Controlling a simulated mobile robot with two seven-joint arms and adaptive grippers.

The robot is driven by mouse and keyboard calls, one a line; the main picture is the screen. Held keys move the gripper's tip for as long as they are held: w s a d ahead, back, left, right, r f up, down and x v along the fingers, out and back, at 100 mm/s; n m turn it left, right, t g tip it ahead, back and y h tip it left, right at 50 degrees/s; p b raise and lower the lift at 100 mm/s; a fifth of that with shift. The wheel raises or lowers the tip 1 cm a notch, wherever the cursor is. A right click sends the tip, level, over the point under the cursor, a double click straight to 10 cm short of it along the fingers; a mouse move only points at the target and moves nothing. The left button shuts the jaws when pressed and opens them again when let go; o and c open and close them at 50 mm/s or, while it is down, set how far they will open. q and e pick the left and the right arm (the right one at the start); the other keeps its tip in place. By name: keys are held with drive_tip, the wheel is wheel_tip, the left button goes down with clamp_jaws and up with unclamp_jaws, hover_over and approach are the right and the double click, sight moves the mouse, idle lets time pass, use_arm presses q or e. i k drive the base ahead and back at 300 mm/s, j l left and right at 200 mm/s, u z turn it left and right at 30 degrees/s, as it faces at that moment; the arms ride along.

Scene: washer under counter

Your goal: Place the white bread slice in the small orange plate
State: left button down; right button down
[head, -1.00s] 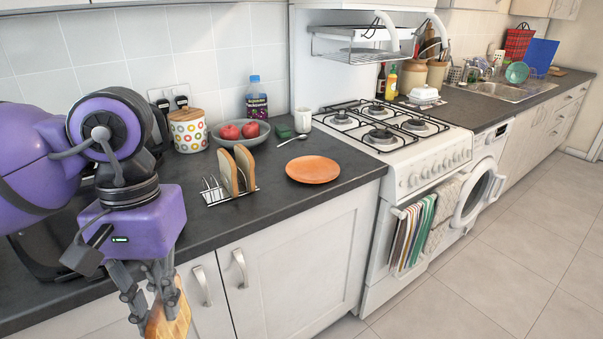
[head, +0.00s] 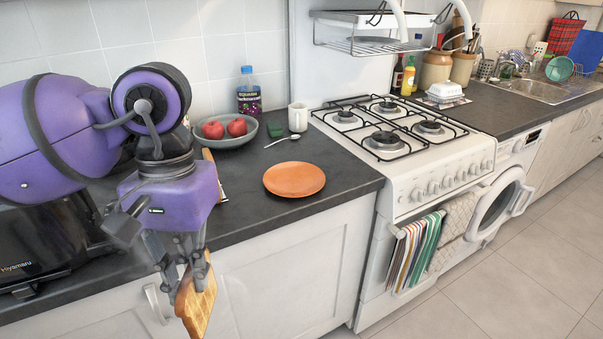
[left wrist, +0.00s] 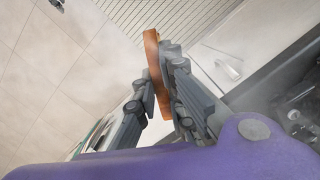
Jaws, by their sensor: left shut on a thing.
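My left gripper (head: 184,278) is shut on a bread slice (head: 199,305) with a golden-brown face and darker crust. The slice hangs tilted below the fingers, in front of the counter's front edge. In the left wrist view, the slice (left wrist: 155,62) is edge-on between the two fingers (left wrist: 160,85). The small orange plate (head: 294,180) lies flat and empty on the dark counter, to the right of and beyond the gripper. My right gripper is not in view.
A black appliance (head: 50,250) is at left. The stove (head: 400,160) is right of the plate. Counter around the plate is clear.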

sight(284, 188)
drive_tip(key=i+l, duration=0.3)
drive_tip(key=l, duration=0.15)
drive_tip(key=i+l, duration=0.25)
drive_tip(key=l, duration=0.2)
drive_tip(key=i+l, duration=0.3)
drive_tip(key=l, duration=0.15)
